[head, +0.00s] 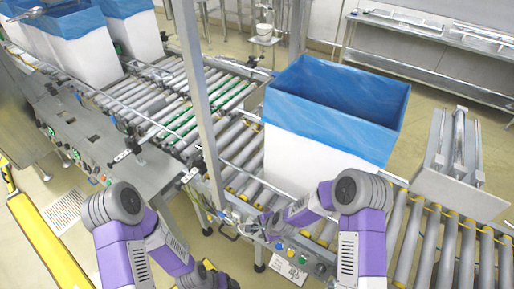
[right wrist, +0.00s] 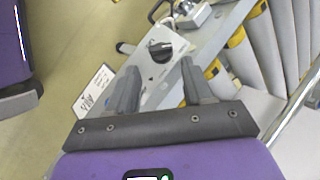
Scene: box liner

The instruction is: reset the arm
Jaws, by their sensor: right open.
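My right arm enters the head view from the lower right, and its gripper (head: 266,222) is small and dark beside the control panel at the conveyor's near edge. In the right wrist view the two fingers of the right gripper (right wrist: 157,80) stand apart with nothing between them. A black knob (right wrist: 160,51) on the panel shows beyond the fingertips. My left arm bends down at the lower left, and its gripper (head: 207,277) shows partly near the bottom edge. Its fingers are not clear enough to tell open from shut.
A white box with a blue liner (head: 325,143) stands on the roller conveyor (head: 455,245), close beyond my right gripper. A metal post (head: 196,95) rises left of it. Several more lined boxes (head: 82,48) stand at the upper left. A yellow rail (head: 48,262) runs along the lower left.

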